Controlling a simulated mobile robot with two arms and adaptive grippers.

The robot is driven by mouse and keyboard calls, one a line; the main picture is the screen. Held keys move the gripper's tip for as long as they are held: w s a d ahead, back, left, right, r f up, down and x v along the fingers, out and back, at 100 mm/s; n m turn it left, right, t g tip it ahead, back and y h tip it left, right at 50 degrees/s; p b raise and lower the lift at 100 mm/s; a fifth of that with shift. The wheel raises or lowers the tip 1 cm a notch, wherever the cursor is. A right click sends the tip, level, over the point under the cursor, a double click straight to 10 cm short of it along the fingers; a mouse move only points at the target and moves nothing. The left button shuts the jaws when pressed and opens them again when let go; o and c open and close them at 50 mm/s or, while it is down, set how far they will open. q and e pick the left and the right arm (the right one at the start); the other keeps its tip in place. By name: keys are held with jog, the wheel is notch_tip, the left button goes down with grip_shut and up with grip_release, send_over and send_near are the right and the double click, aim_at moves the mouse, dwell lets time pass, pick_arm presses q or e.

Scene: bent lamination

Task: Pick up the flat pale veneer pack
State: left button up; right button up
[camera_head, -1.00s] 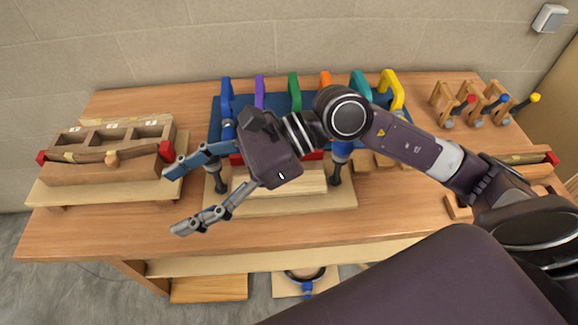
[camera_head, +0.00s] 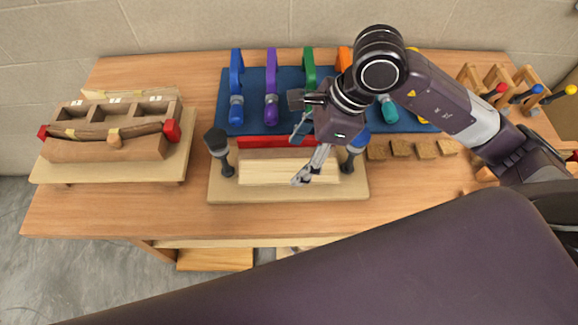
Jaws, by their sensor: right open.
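A flat pale slab (camera_head: 265,172), which looks like the veneer pack, lies on a pale base board (camera_head: 290,196) at the front middle of the bench. The gripper hides part of the slab's back edge. My left gripper is not in view.
Coloured clamps stand on a blue mat (camera_head: 252,88) behind the slab. Small wooden blocks (camera_head: 401,148) lie at right. Bare bench (camera_head: 205,80) shows between box and mat.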

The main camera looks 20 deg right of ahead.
aim_at(289, 170)
jog(key=shift+d+p+x, duration=0.2)
jog(key=shift+p+x, duration=0.3)
jog(key=shift+x, duration=1.45)
jog(key=shift+w+f, duration=0.1)
jog(key=shift+f, duration=0.05)
jog(key=shift+c, duration=0.2)
jog(key=c, duration=1.3)
jog(key=shift+o, duration=0.2)
